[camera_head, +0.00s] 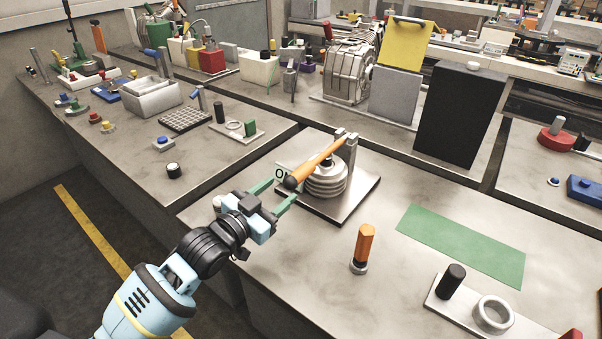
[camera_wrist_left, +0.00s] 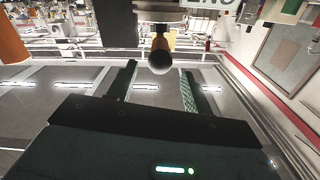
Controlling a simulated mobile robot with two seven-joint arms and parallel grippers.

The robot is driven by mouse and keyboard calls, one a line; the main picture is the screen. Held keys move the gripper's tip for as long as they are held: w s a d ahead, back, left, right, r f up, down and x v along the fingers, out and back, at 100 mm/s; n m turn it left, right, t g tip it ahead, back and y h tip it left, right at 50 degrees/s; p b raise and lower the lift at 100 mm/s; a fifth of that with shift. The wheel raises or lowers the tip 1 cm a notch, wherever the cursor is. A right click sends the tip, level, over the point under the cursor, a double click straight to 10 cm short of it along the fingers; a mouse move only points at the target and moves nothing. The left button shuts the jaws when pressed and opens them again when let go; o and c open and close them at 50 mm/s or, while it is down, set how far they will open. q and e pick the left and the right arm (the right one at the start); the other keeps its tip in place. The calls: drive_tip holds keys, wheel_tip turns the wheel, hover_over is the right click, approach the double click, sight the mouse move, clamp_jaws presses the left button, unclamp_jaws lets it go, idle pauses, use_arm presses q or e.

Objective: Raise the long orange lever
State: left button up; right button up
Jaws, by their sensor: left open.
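The long orange lever (camera_head: 318,164) is pivoted on a grey bracket at its far end. It slopes down toward me over a round ribbed metal body (camera_head: 326,182) on a base plate (camera_head: 318,211). Its dark round knob faces my left gripper. In the left wrist view the lever (camera_wrist_left: 160,43) shows end-on, its dark knob a little beyond the fingertips and between their lines. My left gripper (camera_head: 279,194) is open and empty, with its green fingers on either side of the knob's near side. The left gripper also shows in the wrist view (camera_wrist_left: 159,72). My right gripper is not in view.
A short orange upright handle (camera_head: 364,243) stands to the right of my left gripper. A green mat (camera_head: 463,244) lies farther right. A black panel (camera_head: 458,115) and a grey block with a yellow sheet (camera_head: 403,42) stand behind the lever.

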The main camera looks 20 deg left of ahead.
sight(298, 176)
use_arm(q)
drive_tip(key=shift+x, duration=3.9)
clamp_jaws()
